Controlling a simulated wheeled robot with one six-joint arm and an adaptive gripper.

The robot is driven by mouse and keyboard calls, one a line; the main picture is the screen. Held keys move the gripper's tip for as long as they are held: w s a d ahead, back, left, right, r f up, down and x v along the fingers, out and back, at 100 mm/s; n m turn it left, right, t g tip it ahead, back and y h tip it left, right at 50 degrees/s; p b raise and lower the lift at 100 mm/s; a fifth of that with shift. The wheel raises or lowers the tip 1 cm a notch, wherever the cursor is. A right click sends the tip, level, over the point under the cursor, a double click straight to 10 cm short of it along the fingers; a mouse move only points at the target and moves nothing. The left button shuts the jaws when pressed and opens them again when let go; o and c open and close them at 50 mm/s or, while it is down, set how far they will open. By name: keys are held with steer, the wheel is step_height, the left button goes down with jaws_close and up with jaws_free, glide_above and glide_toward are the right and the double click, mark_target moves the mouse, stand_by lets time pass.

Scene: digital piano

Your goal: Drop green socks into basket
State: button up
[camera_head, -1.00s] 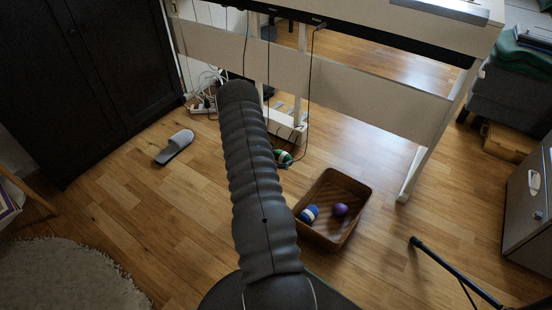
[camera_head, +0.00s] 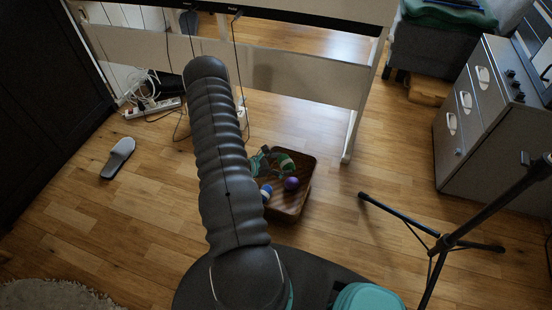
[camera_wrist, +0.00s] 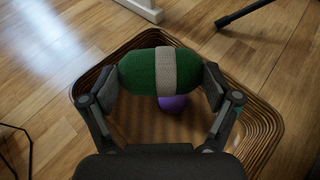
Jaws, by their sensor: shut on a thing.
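The green socks (camera_wrist: 138,72) are a rolled green bundle with a pale grey band. In the wrist view my gripper (camera_wrist: 158,76) is shut on them, one finger at each end, and holds them over the basket (camera_wrist: 258,122). In the head view the green socks (camera_head: 285,163) show at the far part of the brown basket (camera_head: 290,215), beside my gripper (camera_head: 272,160). My arm hides the basket's left side. How high the socks are above the basket floor is hard to tell.
A purple ball (camera_head: 291,183) and a blue-and-white bundle (camera_head: 266,192) lie in the basket. A piano leg (camera_head: 350,137) stands behind it to the right. A black stand (camera_head: 440,243) is at the right. A grey slipper (camera_head: 118,157) lies at the left.

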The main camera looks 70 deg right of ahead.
step_height(320, 180, down, 6)
steer(key=b, duration=0.2)
steer(key=shift+b, duration=0.35)
steer(key=o, duration=0.8)
steer(key=shift+o, duration=0.2)
steer(key=shift+r, duration=0.1)
steer(key=v, duration=1.2)
